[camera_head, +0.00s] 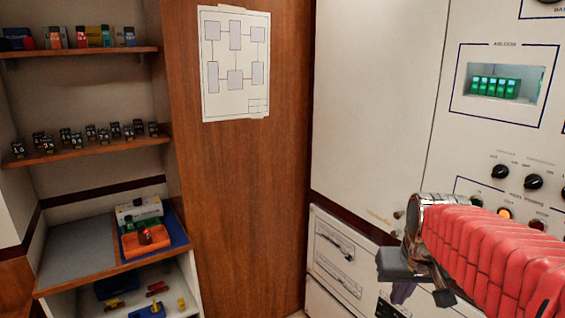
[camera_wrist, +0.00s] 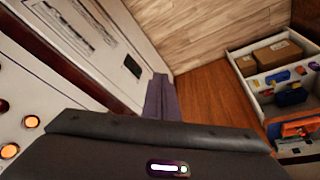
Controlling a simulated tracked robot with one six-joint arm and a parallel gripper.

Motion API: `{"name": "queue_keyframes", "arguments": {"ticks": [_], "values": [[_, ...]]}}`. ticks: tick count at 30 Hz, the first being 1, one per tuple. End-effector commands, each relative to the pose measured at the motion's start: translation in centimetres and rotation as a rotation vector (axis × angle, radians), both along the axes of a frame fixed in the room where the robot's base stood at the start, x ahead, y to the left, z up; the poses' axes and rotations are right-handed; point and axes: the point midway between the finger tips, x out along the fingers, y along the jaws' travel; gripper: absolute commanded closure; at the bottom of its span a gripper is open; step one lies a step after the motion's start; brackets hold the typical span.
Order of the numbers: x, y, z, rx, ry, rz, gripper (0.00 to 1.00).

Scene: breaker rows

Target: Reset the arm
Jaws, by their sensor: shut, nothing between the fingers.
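My arm, in a red ribbed sleeve, reaches in from the right edge of the head view in front of the white panel (camera_head: 385,80). Nothing is seen touching the fingers.
Green breakers (camera_head: 494,87) sit in a panel recess above black knobs (camera_head: 533,181). A diagram sheet (camera_head: 235,63) hangs on the wooden wall.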

Motion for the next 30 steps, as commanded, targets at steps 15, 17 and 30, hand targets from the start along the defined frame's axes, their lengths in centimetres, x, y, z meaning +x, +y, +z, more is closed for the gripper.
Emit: {"name": "queue_keyframes", "arguments": {"ticks": [15, 17, 30], "values": [[-11.6, 5.6, -2.9, 0.025, -0.024, 0.028, 1.00], [-12.6, 6.1, -3.1, 0.024, -0.033, 0.041, 1.00], [-15.4, 8.4, -1.2, 0.018, -0.144, 0.118, 1.00]]}}
